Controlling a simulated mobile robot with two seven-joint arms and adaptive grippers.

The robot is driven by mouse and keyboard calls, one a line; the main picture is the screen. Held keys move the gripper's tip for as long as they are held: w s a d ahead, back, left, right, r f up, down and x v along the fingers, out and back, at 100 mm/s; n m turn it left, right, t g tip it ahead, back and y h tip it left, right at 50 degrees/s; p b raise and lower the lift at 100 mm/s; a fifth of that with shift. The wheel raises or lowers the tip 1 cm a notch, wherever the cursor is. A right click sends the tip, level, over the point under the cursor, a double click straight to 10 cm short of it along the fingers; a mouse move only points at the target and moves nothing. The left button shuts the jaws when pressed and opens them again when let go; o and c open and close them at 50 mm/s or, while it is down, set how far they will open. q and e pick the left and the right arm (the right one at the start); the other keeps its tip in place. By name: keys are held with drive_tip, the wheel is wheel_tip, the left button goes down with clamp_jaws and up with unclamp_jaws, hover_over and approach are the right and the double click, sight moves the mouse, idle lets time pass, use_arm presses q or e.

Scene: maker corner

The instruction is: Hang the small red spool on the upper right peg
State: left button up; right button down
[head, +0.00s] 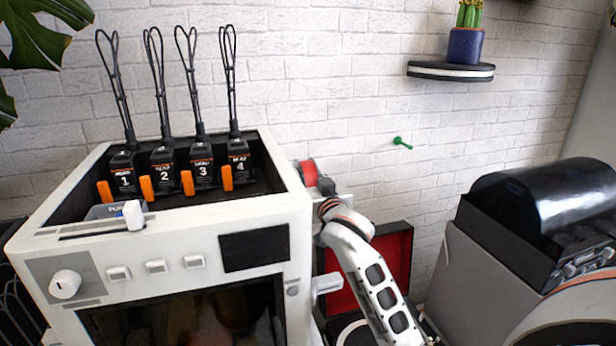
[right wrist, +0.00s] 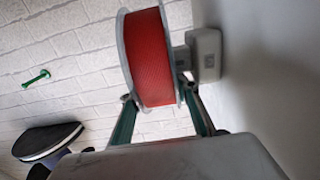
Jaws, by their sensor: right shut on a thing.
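The small red spool (head: 309,172), with pale clear flanges, is at the right side of the white printer. In the right wrist view the spool (right wrist: 155,58) sits between the fingers of my right gripper (right wrist: 163,108), which is shut on it. A white holder block (right wrist: 206,55) on the printer's side is right beside the spool; I cannot tell whether the spool still rests on its stub. A green peg (head: 402,142) sticks out of the brick wall, to the right of the spool, and is empty. It also shows in the right wrist view (right wrist: 36,79). My left gripper is out of view.
The white printer (head: 302,215) fills the left, with several black cartridges on top. A shelf (head: 450,71) with a cactus pot is above right of the peg. An open red-lined case (head: 397,255) stands behind my right arm. A grey machine (head: 480,250) is at right. Wall around the peg is clear.

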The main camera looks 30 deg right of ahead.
drive_tip(key=shift+f, duration=0.1)
drive_tip(key=c, duration=1.6)
unclamp_jaws()
drive_tip(key=shift+o, duration=0.8)
drive_tip(key=shift+f, duration=0.1)
drive_tip(key=shift+s+a+f, duration=0.1)
drive_tip(key=shift+a+f, duration=0.05)
drive_tip(key=shift+s+a+f, duration=0.1)
drive_tip(key=shift+s, duration=0.1)
drive_tip(key=v, duration=1.1)
drive_tip(key=shift+s+d+r, duration=0.25)
drive_tip(key=shift+d+r, duration=0.1)
